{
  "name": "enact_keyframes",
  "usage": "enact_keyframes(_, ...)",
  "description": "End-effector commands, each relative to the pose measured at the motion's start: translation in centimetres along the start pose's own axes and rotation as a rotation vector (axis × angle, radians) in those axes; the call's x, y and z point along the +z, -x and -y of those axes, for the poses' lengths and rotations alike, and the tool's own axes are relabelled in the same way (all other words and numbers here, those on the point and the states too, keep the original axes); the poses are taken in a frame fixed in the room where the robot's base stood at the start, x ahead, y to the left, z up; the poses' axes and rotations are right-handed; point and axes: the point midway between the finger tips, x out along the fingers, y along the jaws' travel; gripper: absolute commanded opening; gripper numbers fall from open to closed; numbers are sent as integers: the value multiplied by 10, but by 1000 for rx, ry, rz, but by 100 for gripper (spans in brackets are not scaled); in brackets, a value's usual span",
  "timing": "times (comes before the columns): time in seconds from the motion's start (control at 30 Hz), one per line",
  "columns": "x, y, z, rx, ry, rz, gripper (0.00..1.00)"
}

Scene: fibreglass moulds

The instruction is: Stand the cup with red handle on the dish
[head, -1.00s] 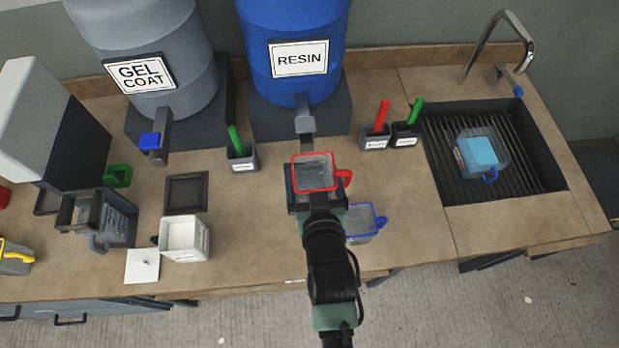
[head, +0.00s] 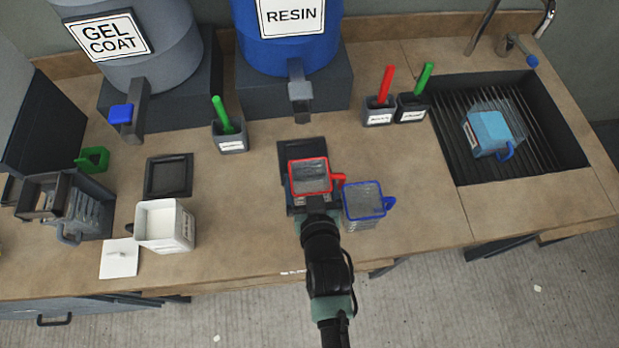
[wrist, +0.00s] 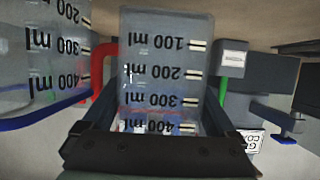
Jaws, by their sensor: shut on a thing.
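The cup with the red handle (head: 310,178) is clear, with a red rim and its handle to the right. My gripper (head: 315,203) is shut on it from the front side, and the cup looks upright. In the wrist view the cup (wrist: 166,70) sits between the two fingers (wrist: 155,130), with its ml marks upside down. A dark square dish (head: 301,149) lies below the resin tap. Its back part shows behind the cup; the rest is hidden by the cup and gripper. I cannot tell whether the cup touches it.
A clear cup with a blue handle (head: 363,203) stands close on the right, also in the wrist view (wrist: 42,60). The resin tap (head: 300,97) hangs behind. Another dark square dish (head: 168,176) and a white container (head: 165,226) are left. A sink (head: 510,135) is right.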

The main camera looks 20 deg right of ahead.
Motion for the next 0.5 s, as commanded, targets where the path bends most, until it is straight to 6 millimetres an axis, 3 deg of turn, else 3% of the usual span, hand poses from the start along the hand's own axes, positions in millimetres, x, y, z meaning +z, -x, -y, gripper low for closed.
enact_keyframes(0.5,-3,-6,0,0,1,-1,36)
